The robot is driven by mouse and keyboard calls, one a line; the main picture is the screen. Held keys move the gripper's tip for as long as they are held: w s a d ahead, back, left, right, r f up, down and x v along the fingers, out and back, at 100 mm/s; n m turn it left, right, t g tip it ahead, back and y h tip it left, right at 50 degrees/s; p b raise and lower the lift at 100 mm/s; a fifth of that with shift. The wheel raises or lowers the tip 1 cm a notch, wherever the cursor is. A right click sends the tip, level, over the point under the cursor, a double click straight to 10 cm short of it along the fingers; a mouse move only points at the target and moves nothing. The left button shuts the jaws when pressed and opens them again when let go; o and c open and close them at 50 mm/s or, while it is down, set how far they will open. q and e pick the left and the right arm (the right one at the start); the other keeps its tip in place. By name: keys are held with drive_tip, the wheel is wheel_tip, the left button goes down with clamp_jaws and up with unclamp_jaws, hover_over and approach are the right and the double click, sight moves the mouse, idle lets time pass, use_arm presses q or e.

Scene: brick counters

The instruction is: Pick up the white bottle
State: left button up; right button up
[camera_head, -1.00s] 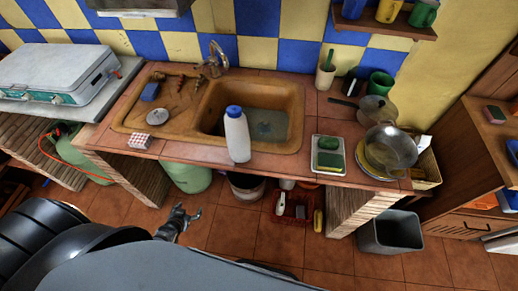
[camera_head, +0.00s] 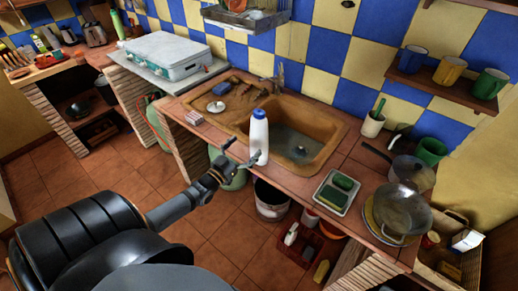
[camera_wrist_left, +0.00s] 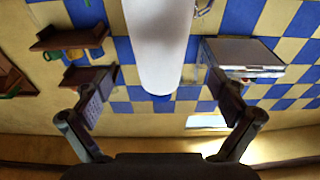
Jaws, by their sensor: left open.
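The white bottle (camera_head: 259,140) with a blue cap stands upright on the tiled counter (camera_head: 331,243), at the front edge of the sink. My left gripper (camera_head: 241,153) is open just in front and left of the bottle, with its fingers pointing at it. In the left wrist view the white bottle (camera_wrist_left: 158,45) appears upside down, in line with the gap between the spread fingers of my left gripper (camera_wrist_left: 155,85). Neither finger visibly grips it. My right gripper is not in view.
The brown sink (camera_head: 325,118) lies behind the bottle. A red-and-white box (camera_head: 194,118) sits to its left. A tray with green sponges (camera_head: 338,193) and a glass-like pan (camera_head: 404,212) stand to the right. A dish rack (camera_head: 246,20) hangs above.

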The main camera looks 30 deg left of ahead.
sight(255, 138)
use_arm(q)
drive_tip(key=shift+w+d+r, duration=0.1)
drive_tip(key=shift+w+d, duration=0.05)
drive_tip(key=shift+w, duration=0.65)
drive_tip(key=shift+w+d, duration=0.2)
drive_tip(key=shift+w, duration=0.1)
drive_tip(key=shift+w+r, duration=0.1)
drive_tip(key=shift+w, duration=0.2)
drive_tip(key=w, duration=0.4)
drive_tip(key=shift+a+r+b, duration=0.1)
drive_tip(key=shift+r+b, duration=0.1)
drive_tip(key=shift+b, duration=0.2)
drive_tip(key=shift+w, duration=0.45)
drive_tip(key=shift+s, duration=0.1)
drive_tip(key=shift+c, duration=0.4)
drive_tip(key=c, duration=0.5)
drive_tip(key=shift+r, duration=0.1)
drive_tip(key=c, duration=0.7)
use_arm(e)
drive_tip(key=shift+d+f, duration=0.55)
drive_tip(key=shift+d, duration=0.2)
